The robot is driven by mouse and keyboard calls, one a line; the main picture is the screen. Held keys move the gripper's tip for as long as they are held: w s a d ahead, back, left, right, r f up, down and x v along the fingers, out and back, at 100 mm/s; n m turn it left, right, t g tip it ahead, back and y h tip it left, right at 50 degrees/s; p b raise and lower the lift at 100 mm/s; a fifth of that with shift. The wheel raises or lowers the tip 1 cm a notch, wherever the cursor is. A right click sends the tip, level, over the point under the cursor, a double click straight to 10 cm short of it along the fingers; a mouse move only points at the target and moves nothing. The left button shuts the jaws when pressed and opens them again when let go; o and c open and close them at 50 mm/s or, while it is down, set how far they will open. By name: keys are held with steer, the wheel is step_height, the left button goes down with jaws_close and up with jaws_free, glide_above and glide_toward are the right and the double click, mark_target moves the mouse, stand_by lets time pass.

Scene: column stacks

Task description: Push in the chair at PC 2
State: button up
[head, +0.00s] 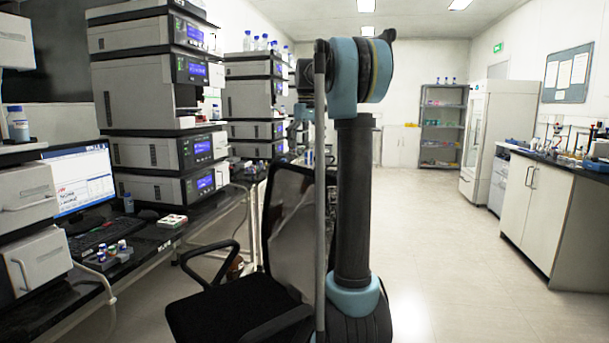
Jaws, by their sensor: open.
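A black office chair (232,306) stands in the near foreground, apart from the front edge of the left bench (160,240). It has a mesh back (292,222) on its right side and an armrest (208,268) towards the bench. Its seat faces left; its legs are out of the picture. A lit monitor (82,178) and a keyboard (100,237) sit on the bench to the left of the chair. I cannot read a PC number there. My arm rises just right of the chair back and partly covers it.
Stacked instrument columns (150,90) line the left bench. A small rack of vials (108,256) sits near its front edge. The floor (445,250) to the right is clear. A white cabinet (538,210) with a dark top borders it; a fridge (497,135) and grey shelf (442,130) stand behind.

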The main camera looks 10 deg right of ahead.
mark_target(305, 168)
steer(key=f, duration=1.2)
steer(key=shift+a+f, duration=0.1)
steer(key=shift+a, duration=0.1)
